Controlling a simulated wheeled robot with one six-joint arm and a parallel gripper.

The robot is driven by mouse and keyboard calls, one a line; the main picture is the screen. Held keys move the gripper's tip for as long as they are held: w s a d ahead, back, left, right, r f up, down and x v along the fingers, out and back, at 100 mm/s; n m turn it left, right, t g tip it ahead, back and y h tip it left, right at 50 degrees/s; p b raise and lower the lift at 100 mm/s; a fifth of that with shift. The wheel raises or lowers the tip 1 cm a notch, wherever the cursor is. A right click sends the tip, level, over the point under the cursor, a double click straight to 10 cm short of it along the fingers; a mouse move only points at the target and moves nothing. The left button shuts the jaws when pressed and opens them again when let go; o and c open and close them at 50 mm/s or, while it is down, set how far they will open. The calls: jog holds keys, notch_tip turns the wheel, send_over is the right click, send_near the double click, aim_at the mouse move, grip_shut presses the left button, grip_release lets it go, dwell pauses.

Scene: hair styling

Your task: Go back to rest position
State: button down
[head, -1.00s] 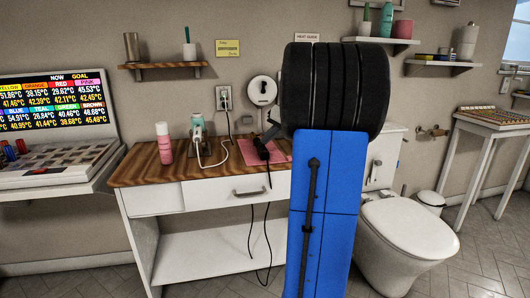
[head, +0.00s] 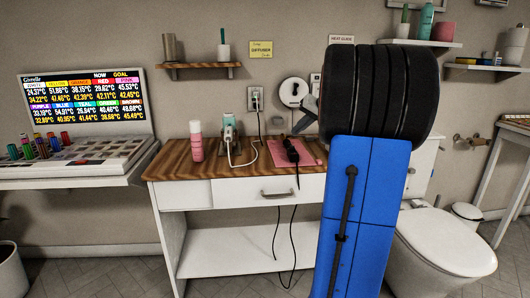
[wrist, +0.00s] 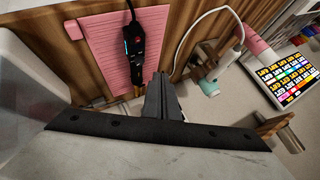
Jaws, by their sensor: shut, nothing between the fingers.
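My gripper (wrist: 160,98) is shut and empty in the wrist view. In the head view, a dark tip of my gripper (head: 303,121) shows just left of my large black arm link, which hides the rest. It is above the right part of the wooden-topped table (head: 175,160). A black corded styling tool (head: 291,150) lies on a pink mat (head: 311,152) there. The tool also shows in the wrist view (wrist: 135,46), with small lit marks, on the pink mat (wrist: 96,48), apart from the fingers.
A teal and white hair dryer (head: 229,132) stands on the table beside a pink bottle (head: 197,141). A display board (head: 88,103) and a tray of coloured pieces (head: 105,162) are at left. A toilet (head: 440,240) stands at right. Shelves hang above.

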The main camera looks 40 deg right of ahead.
jog(key=s+a+f+n+g, duration=0.1)
jog(key=s+a+f, duration=0.15)
jog(key=a, duration=0.65)
jog(key=s+a+f+n+g, duration=0.1)
jog(key=s+a+n, duration=0.15)
jog(key=a, duration=0.75)
jog(key=s+a+f+g, duration=0.1)
jog(key=s+a+f, duration=0.15)
jog(key=a, duration=0.65)
jog(key=s+a+f+n, duration=0.1)
jog(key=s+a+f, duration=0.3)
jog(key=s, duration=0.3)
jog(key=s+a+f+n+g, duration=0.1)
jog(key=s+a+f+n, duration=0.1)
jog(key=s+a+f, duration=0.2)
jog(key=s+a+f+n, duration=0.1)
jog(key=s+a+f, duration=0.4)
jog(key=s, duration=0.5)
jog(key=shift+a+n+h, duration=0.2)
jog(key=shift+n+h, duration=0.1)
jog(key=shift+n, duration=0.05)
